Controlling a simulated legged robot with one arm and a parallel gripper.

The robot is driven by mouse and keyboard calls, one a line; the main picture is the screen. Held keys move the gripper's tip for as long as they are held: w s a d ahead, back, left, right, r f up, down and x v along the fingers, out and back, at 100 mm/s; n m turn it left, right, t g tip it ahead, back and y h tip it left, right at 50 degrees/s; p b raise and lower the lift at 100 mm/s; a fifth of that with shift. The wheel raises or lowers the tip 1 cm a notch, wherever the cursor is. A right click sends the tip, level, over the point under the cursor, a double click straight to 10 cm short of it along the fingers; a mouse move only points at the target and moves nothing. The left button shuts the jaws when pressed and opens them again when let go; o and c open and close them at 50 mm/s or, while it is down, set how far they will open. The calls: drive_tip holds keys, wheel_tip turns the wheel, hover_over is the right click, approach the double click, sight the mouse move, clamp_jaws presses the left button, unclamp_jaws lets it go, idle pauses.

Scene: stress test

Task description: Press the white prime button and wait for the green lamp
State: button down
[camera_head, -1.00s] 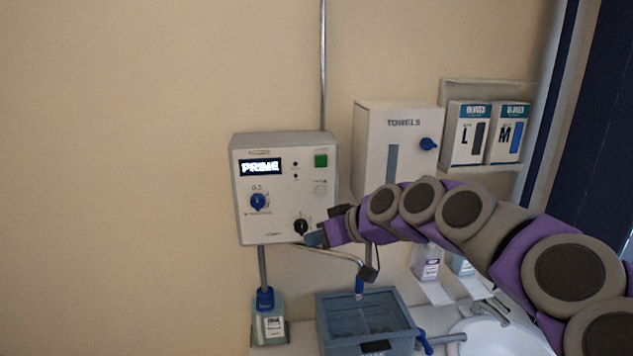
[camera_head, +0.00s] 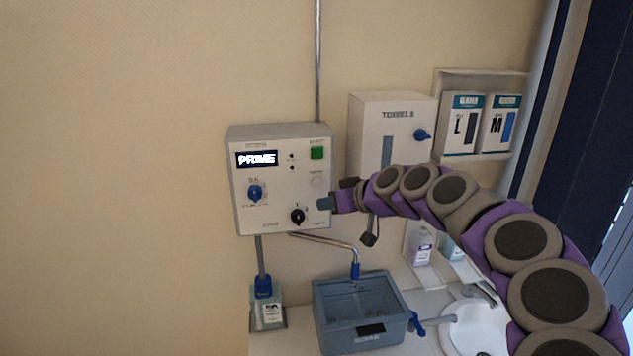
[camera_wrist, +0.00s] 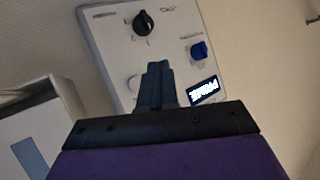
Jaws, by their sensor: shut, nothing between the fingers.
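The white wall panel (camera_head: 275,210) has a lit display (camera_head: 257,159) reading PRIME. I cannot tell if the tip touches the panel.
A blue knob (camera_head: 255,193) and a black knob (camera_head: 298,216) are on the panel. A towel dispenser (camera_head: 390,115) and glove boxes (camera_head: 480,125) hang to the right. A grey-blue basin (camera_head: 335,325) and a bottle (camera_head: 267,315) stand below. The left wall is clear.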

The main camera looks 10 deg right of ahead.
sight(317, 182)
drive_tip(key=w+p, duration=0.2)
drive_tip(key=w, duration=0.5)
drive_tip(key=shift+d, duration=0.1)
drive_tip(key=shift+w+d, duration=0.1)
drive_tip(key=shift+w, duration=0.1)
idle(1.9)
drive_tip(key=shift+w+f, duration=0.1)
drive_tip(key=shift+w, duration=0.15)
